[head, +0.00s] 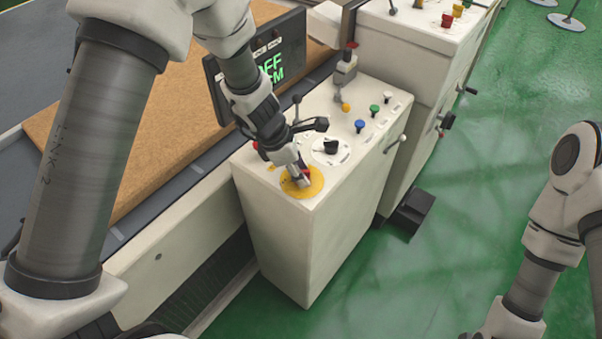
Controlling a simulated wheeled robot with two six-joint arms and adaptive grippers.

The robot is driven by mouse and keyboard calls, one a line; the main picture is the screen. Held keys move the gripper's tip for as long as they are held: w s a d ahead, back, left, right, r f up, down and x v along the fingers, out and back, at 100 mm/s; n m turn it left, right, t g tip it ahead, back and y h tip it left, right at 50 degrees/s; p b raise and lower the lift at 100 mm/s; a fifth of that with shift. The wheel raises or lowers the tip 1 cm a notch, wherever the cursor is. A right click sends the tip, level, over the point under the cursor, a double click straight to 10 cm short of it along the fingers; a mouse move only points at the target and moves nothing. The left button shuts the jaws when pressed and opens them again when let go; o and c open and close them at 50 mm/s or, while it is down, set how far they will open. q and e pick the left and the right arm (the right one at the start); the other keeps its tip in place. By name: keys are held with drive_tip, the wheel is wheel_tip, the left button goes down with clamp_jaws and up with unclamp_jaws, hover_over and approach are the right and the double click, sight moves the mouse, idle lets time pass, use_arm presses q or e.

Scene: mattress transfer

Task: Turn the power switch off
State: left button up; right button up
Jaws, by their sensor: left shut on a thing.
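The power switch is a red knob (306,172) on a round yellow plate (301,184), at the near corner of the white control box top (340,165). My left gripper (300,175) points down over the yellow plate and is shut on the knob, hiding most of it.
A black rotary knob (331,147), a blue knob (360,125), a green knob (374,109) and a yellow knob (346,107) stand on the same box. A brown mattress (160,110) lies on the left. The green floor (440,270) is clear at front right.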

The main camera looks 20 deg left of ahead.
use_arm(q)
drive_tip(key=shift+s+f, duration=0.15)
idle(0.3)
drive_tip(key=o, duration=1.1)
drive_tip(key=shift+a, duration=0.2)
drive_tip(key=shift+r, duration=0.45)
drive_tip(key=v, duration=1.1)
drive_tip(key=shift+a, duration=0.2)
drive_tip(key=shift+s, duration=0.1)
